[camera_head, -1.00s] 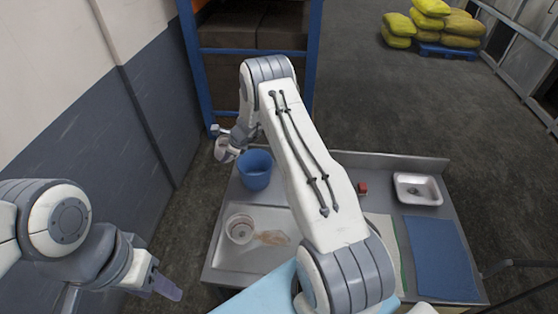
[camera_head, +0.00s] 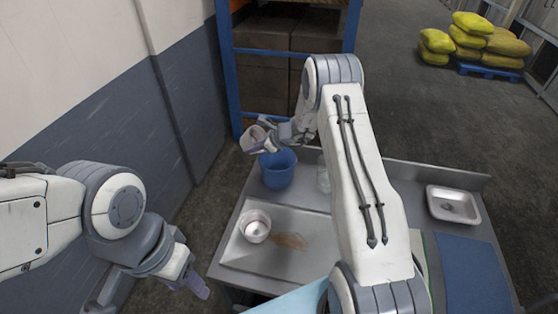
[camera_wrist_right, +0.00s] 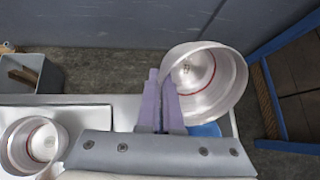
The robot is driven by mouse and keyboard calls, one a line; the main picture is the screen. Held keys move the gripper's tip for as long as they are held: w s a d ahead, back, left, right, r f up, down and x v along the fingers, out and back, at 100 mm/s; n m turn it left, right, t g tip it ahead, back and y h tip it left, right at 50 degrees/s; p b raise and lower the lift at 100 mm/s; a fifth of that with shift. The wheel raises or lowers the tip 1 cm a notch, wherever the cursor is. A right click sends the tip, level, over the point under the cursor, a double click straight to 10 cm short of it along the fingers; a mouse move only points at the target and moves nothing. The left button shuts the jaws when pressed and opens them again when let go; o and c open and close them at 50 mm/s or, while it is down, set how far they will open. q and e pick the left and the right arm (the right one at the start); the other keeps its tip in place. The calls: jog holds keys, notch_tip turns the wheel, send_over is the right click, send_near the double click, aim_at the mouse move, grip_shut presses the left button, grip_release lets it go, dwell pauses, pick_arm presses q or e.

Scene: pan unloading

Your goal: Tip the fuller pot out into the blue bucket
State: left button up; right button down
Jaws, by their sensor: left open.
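A pale metal pot (camera_head: 252,138) is held by my right gripper (camera_head: 268,146) above and a little left of the blue bucket (camera_head: 278,172). In the right wrist view this pot (camera_wrist_right: 228,75) is tilted, with a red line inside and a few small dark specks at its bottom. The purple fingers of the right gripper (camera_wrist_right: 164,88) are at its rim; the bucket (camera_wrist_right: 207,130) is mostly hidden below. A second pot (camera_head: 255,226) stands upright on the tray (camera_head: 243,262); it looks empty or nearly so. My left gripper (camera_head: 192,280) is open and empty, left of the table.
A brown stain (camera_head: 290,241) lies on the tray. A white basin (camera_head: 453,205) and a blue mat (camera_head: 473,275) are at the right. A blue rack (camera_head: 226,75) stands behind the bucket.

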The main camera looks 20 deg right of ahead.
jog(key=shift+f+b, duration=0.3)
jog(key=shift+r+y, duration=0.15)
jog(key=shift+y, duration=0.15)
jog(key=shift+s+d+t+y+b, duration=0.15)
jog(key=shift+t+y+b, duration=0.2)
jog(key=shift+b, duration=0.2)
jog(key=shift+d+r+t+y+b, duration=0.15)
jog(key=shift+r+t+y+b, duration=0.1)
jog(key=shift+t+y+b, duration=0.15)
jog(key=shift+s+d+f+t+y+b, duration=0.25)
jog(key=shift+f+t+y+b, duration=0.35)
jog(key=shift+b, duration=0.55)
jog(key=shift+s+d+r+m+t+y+b, duration=0.25)
jog(key=shift+s+d+m+y+b, duration=0.1)
jog(key=shift+d, duration=0.1)
dwell(0.6)
